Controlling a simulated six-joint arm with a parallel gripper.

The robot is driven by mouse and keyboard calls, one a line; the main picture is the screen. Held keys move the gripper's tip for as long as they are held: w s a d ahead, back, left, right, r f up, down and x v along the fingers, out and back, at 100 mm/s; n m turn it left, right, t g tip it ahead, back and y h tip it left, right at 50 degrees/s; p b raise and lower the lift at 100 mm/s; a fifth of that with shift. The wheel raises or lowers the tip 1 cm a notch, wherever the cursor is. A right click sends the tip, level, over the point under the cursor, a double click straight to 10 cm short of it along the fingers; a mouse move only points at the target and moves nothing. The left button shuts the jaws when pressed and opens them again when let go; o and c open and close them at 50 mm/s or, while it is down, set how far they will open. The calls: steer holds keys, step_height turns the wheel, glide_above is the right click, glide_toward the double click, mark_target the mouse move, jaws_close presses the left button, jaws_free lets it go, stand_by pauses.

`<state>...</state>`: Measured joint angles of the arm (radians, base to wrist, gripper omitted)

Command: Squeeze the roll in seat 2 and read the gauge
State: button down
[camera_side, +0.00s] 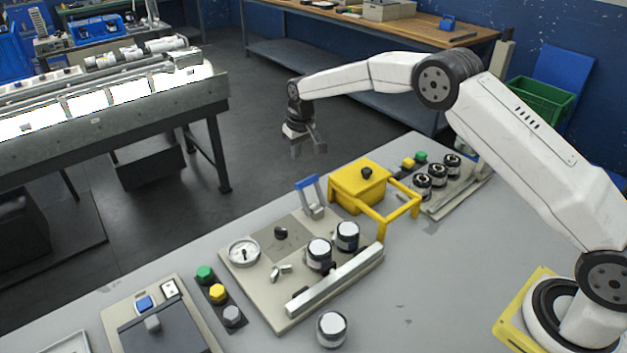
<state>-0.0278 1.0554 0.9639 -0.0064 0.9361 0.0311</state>
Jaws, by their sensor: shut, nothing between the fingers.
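My gripper (309,150) hangs from my arm, shut and empty, high up near the table's far edge and clear of every roll. On a beige panel (262,290) sit two white-topped rolls with dark bands, a nearer roll (319,254) and a farther roll (347,236). A round white dial gauge (243,253) sits at the panel's left side; its reading is too small to make out. Another roll (331,329) stands on the bare table in front of the panel. I cannot read seat numbers, so I cannot tell which is seat 2.
A yellow box (359,187) with a yellow frame (394,213) and a blue-handled clamp (310,195) stand behind the panel. A rack (469,192) holds dark rolls farther right. A silver bar (336,281) edges the panel. Coloured buttons (218,294) lie left. The front right table is clear.

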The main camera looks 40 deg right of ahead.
mark_target(308, 180)
step_height(308, 180, down, 6)
steer(key=s, duration=0.2)
steer(key=shift+f, duration=0.25)
stand_by(1.0)
steer(key=shift+s+r+t, duration=0.25)
steer(key=shift+s+t, duration=0.3)
steer(key=shift+t, duration=0.05)
stand_by(1.1)
steer(key=shift+s+r+t, duration=0.2)
steer(key=shift+s+t, duration=0.3)
steer(key=shift+t, duration=0.1)
steer(key=shift+s+a+r+t, duration=0.2)
steer(key=shift+s+t, duration=0.4)
steer(key=shift+t, duration=0.6)
steer(key=shift+s+d+r+t, duration=0.2)
steer(key=shift+s+t, duration=0.35)
steer(key=shift+t, duration=0.05)
steer(key=shift+s+f, duration=0.15)
steer(key=shift+s, duration=1.1)
steer(key=shift+s+f, duration=0.15)
steer(key=shift+s, duration=1.1)
